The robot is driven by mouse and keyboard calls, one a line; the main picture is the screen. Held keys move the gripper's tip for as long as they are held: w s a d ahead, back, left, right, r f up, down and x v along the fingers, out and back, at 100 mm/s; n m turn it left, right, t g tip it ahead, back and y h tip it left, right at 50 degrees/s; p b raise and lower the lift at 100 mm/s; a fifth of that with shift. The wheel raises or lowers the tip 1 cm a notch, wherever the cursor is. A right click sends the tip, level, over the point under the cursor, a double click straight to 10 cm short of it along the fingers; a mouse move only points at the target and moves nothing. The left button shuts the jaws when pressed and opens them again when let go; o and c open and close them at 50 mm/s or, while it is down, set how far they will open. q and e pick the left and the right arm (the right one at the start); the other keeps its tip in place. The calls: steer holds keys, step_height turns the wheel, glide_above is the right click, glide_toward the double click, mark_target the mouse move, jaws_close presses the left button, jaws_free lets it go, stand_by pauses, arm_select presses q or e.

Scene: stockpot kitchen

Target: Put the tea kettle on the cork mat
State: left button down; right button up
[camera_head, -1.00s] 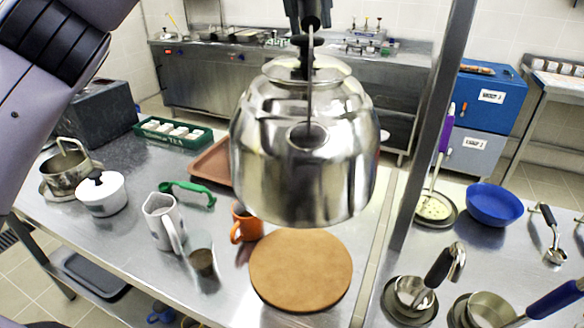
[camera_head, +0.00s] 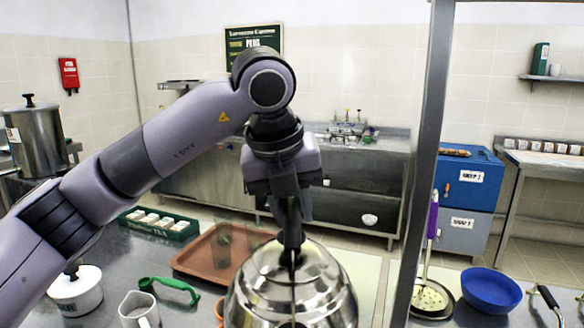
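The tea kettle (camera_head: 290,285) is a shiny steel pot at the bottom centre, its lower part cut off by the frame edge. My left gripper (camera_head: 291,240) points down from above and is shut on the kettle's handle. The kettle looks upright. The cork mat is not in view now; a second ago it showed below the kettle, with the kettle hanging above it. How high the kettle is now cannot be told. My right gripper is not in view.
A brown tray (camera_head: 225,250) lies behind the kettle. Left of it are a green tea box (camera_head: 158,224), a green-handled item (camera_head: 170,288), a white pot (camera_head: 76,292) and a white mug (camera_head: 139,310). A metal post (camera_head: 424,150) and a blue bowl (camera_head: 490,290) are at right.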

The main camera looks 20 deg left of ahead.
arm_select(q)
steer(key=shift+f, duration=3.05)
steer(key=shift+f, duration=0.15)
steer(key=c, duration=0.8)
jaws_free()
steer(key=shift+f, duration=0.1)
steer(key=shift+c, duration=0.2)
steer(key=v, duration=1.2)
